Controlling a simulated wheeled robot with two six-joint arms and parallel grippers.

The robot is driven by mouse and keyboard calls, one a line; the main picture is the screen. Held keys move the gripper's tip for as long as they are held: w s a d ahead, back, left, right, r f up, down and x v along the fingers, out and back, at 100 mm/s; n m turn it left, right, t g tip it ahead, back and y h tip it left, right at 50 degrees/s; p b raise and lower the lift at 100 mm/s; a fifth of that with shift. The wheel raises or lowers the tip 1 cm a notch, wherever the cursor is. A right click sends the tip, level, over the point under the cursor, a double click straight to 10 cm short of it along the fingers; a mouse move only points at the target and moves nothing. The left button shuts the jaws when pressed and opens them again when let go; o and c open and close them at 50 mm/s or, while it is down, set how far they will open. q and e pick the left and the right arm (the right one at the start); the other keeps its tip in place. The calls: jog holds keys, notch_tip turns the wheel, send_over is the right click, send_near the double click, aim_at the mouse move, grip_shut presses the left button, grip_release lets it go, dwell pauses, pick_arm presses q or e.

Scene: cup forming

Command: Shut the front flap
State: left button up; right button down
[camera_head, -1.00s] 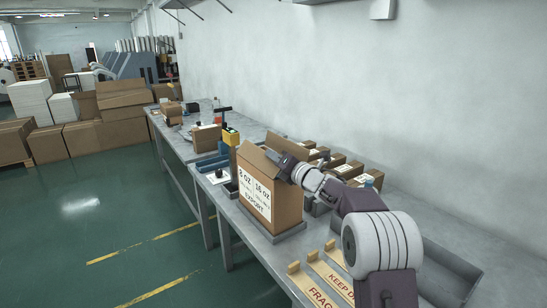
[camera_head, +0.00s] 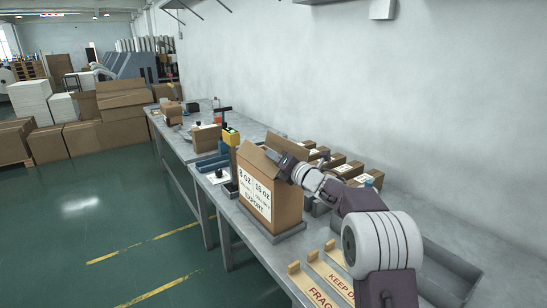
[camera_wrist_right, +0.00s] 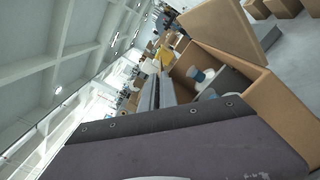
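The brown carton (camera_head: 285,208) stands upright on the workbench with a white "8 oz / 16 oz EXPORT" label facing the floor side. Its top is open; a raised flap (camera_head: 256,160) shows in the head view. In the right wrist view a large flap (camera_wrist_right: 222,28) stands up from the carton, and white and blue items (camera_wrist_right: 203,77) lie inside. My right gripper (camera_head: 281,160) is at the carton's top edge. In the right wrist view its fingers (camera_wrist_right: 157,92) look close together with nothing between them. I cannot tell whether they touch a flap. My left gripper is out of view.
Several smaller cartons (camera_head: 346,170) stand along the wall behind my right arm. Tan strips marked "FRAGILE" (camera_head: 312,287) lie at the bench's near end, beside a grey tray (camera_head: 450,262).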

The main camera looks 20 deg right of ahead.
jog(key=shift+w+d+f+m, duration=0.15)
jog(key=shift+d+f+m, duration=0.25)
jog(key=shift+m, duration=0.6)
jog(key=shift+w+d+f+m+p, duration=0.15)
jog(key=shift+f+m, duration=0.15)
jog(key=shift+m, duration=0.25)
jog(key=shift+s+d+f+m+p, duration=0.15)
jog(key=shift+f+m, duration=0.1)
jog(key=shift+m, duration=0.3)
jog(key=shift+w+a, duration=0.1)
jog(key=c, duration=1.6)
grip_release()
jog(key=shift+c, duration=0.2)
jog(key=shift+f, duration=0.1)
